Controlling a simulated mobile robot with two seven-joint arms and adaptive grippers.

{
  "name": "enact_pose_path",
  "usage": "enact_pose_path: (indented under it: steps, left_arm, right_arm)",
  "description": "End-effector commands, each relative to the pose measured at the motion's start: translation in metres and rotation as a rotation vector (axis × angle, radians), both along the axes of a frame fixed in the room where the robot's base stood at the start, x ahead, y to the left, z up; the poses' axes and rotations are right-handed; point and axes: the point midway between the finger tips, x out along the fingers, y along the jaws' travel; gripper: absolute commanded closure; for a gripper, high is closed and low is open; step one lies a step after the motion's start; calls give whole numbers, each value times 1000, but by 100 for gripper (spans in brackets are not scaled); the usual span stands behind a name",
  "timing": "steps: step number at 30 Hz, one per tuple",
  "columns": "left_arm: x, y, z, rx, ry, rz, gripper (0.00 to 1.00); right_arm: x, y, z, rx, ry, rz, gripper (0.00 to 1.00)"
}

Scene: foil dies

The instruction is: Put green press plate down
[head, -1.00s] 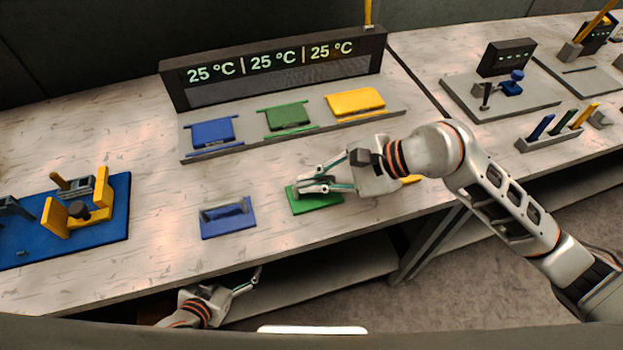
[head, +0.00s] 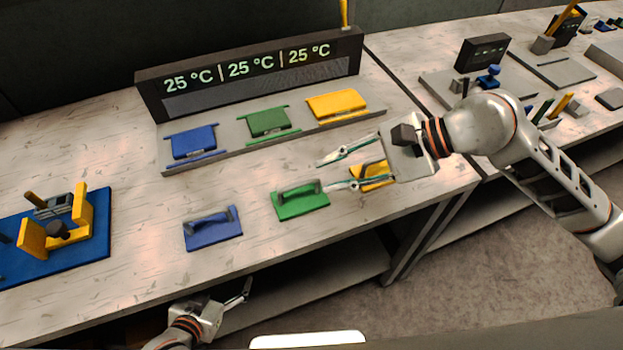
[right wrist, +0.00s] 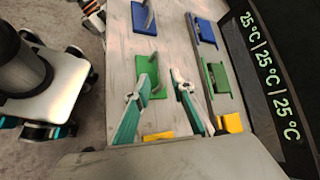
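The green press plate (head: 300,201), a flat plate with a raised handle, lies flat on the bench between the blue press plate (head: 212,229) and the yellow press plate (head: 372,177). My right gripper (head: 328,174) is open and empty, to the right of the green plate and above the bench. In the right wrist view the green plate (right wrist: 158,84) shows beyond the left finger, and nothing is between the fingers. The yellow plate is partly hidden by my right gripper. My left gripper (head: 243,292) is low in front of the bench, its fingers apart and empty.
A grey rail behind the plates carries blue (head: 194,142), green (head: 269,122) and yellow (head: 337,105) units before a 25 °C display (head: 250,75). A blue board (head: 85,262) with a yellow fixture stands at left. Bare bench lies between rail and plates.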

Motion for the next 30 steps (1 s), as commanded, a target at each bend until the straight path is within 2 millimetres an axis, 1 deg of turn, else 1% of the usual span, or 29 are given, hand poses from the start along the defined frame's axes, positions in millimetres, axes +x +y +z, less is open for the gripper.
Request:
enact_pose_path:
  steps: [1,4,9,30]
  left_arm:
    - [0,0,-3,0,1,0,18]
    - [0,0,-4,0,1,0,18]
    - [-1,0,-5,0,1,0,18]
    - [0,1,-4,2,0,0,18]
  right_arm:
    - [-1,-7,3,-2,-2,-2,76]
    - [-2,-17,11,-2,-2,-2,76]
    - [-4,-23,17,0,-1,1,76]
    - [-4,-23,18,0,0,0,76]
